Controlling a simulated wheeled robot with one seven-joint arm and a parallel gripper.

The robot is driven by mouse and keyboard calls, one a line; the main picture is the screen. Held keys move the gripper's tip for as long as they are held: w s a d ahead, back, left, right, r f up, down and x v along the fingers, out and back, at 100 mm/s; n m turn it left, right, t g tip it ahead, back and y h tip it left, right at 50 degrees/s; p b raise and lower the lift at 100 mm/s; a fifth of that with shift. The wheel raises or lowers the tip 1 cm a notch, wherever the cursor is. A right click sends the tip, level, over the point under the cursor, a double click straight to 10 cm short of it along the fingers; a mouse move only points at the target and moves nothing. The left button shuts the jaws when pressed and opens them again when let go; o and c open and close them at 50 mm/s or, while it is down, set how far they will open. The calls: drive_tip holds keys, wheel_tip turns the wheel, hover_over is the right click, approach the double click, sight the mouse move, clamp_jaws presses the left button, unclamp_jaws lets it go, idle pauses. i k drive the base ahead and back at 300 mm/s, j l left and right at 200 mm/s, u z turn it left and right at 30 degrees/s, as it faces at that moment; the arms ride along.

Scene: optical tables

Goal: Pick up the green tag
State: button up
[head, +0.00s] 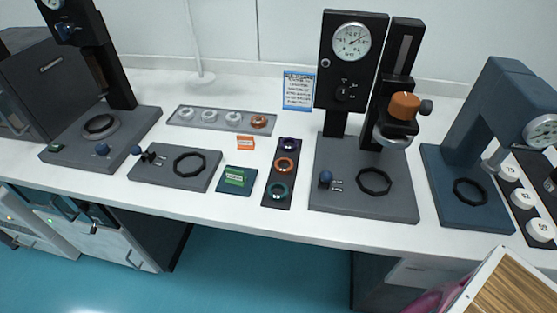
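A green tag (235,177) with a pale label strip lies on a dark green square pad (236,190) near the front edge of the white table. It sits between a grey base plate with a black ring on its left and a black strip of rings on its right. A smaller green piece (57,148) lies on the base of the far left instrument; its marking is too small to read. My gripper is not in view.
An orange tag (245,143) lies behind the pad. The black strip (270,194) holds several coloured rings. Tall gauge stands (338,70) rise at right. A wood-topped panel (510,290) shows at bottom right.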

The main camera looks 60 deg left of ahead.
sight(234, 176)
drive_tip(key=u, duration=2.75)
